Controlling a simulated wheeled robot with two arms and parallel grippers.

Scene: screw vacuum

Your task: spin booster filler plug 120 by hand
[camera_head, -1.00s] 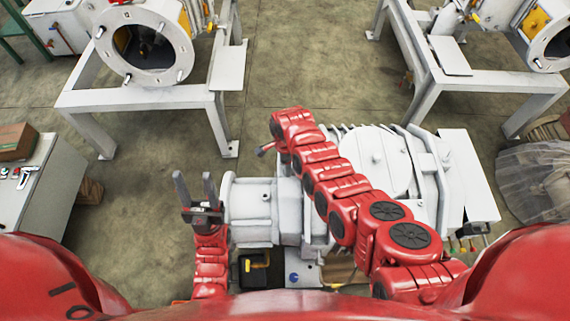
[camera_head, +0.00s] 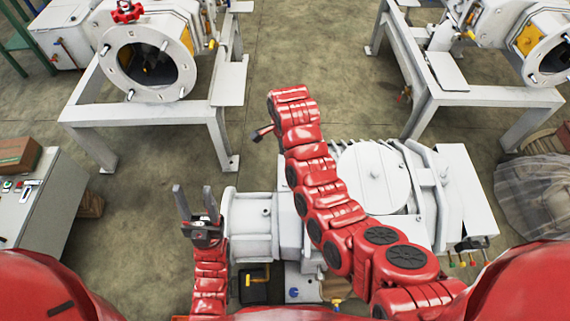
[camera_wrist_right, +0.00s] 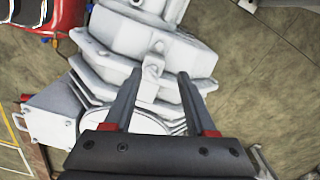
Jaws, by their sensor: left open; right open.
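The white machine (camera_head: 254,228) with a round-topped cover (camera_head: 362,183) stands in front of me. Small knobs show on it, one on the round cover (camera_head: 374,175) and one on the left cylinder (camera_head: 266,212); I cannot tell which fitting is plug 120. In the right wrist view a lug with a small round end (camera_wrist_right: 153,66) stands on the white casing. My right gripper (camera_wrist_right: 159,74) is open and empty, its fingers to either side of that lug in the picture; contact cannot be told. My left gripper (camera_head: 193,188) is open and empty, left of the machine.
Two white stands with round-flanged machines (camera_head: 148,70) (camera_head: 548,50) are at the back. A grey cabinet (camera_head: 38,205) with a brown box (camera_head: 18,155) is at the left. A plastic-wrapped bundle (camera_head: 535,195) lies at the right. Floor between the stands is clear.

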